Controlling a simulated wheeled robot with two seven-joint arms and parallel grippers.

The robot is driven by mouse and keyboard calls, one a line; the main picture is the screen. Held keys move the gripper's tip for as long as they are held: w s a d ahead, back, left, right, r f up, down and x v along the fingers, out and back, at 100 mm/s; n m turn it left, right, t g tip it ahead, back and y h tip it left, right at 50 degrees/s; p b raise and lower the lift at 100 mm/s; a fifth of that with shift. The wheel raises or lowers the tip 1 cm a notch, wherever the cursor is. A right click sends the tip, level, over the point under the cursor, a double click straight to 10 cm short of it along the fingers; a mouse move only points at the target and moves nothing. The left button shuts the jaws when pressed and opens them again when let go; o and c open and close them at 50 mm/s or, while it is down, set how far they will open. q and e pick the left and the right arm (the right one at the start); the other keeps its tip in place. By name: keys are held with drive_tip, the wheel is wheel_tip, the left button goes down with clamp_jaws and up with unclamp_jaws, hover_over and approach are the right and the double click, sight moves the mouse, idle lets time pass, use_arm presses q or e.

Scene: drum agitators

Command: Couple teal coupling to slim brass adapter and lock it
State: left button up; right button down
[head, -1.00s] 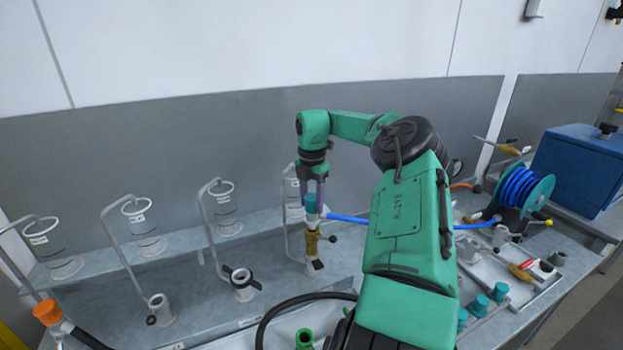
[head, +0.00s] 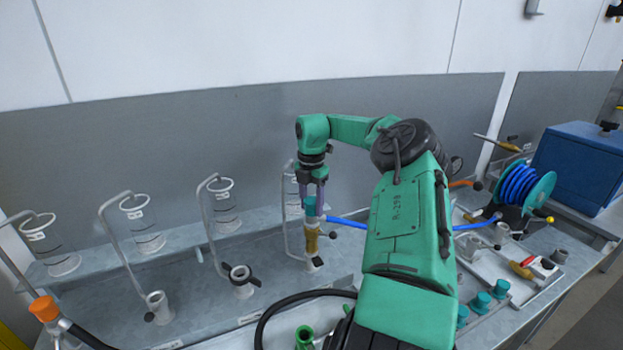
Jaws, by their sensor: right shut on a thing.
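My right gripper (head: 312,205) points straight down and is shut on the teal coupling (head: 310,206), which has a blue hose running off to the right. The coupling sits upright directly above the slim brass adapter (head: 312,240), touching or nearly touching it; I cannot tell whether it is seated. The adapter stands on a fitting at the bench, with a small dark ball-ended lever (head: 333,235) at its right side. My left gripper is not in view.
Glass cylinders with bent pipes (head: 143,228) stand in a row at left. An orange-capped hose end (head: 45,309) is at far left. A blue hose reel (head: 524,188) and blue box (head: 580,165) stand at right.

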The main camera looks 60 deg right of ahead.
drive_tip(key=shift+f, duration=0.35)
idle(0.4)
drive_tip(key=shift+c, duration=1)
unclamp_jaws()
drive_tip(key=shift+c, duration=0.4)
